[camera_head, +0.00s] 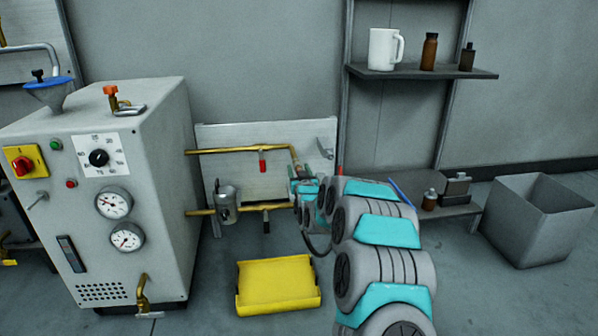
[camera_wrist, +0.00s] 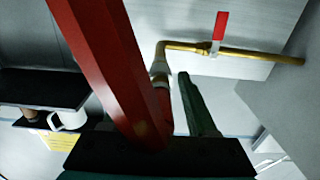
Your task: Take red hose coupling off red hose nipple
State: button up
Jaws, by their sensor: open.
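A brass pipe (camera_head: 245,150) runs right from the grey machine and bends down at an elbow near my gripper (camera_head: 294,186). In the wrist view the pipe (camera_wrist: 185,46) turns at the same elbow, and a short red part (camera_wrist: 162,103) shows below it, beside my green finger (camera_wrist: 198,105). I cannot tell nipple from coupling there. A large red faceted bar (camera_wrist: 100,60) crosses the wrist view close to the lens; I cannot tell what it is. It hides any other finger. My gripper is open at the pipe end; contact with the red part cannot be seen.
The grey machine (camera_head: 165,140) with gauges stands left. A red valve handle (camera_head: 262,163) hangs from the upper pipe. A yellow bin (camera_head: 277,287) lies on the floor below. A shelf (camera_head: 420,72) with a white mug (camera_head: 384,50) and a grey box (camera_head: 535,225) are right.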

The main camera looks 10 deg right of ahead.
dwell(0.5)
grip_shut()
dwell(0.4)
jog(key=shift+s, duration=0.15)
dwell(0.3)
jog(key=shift+s+r, duration=0.1)
jog(key=shift+s, duration=2.75)
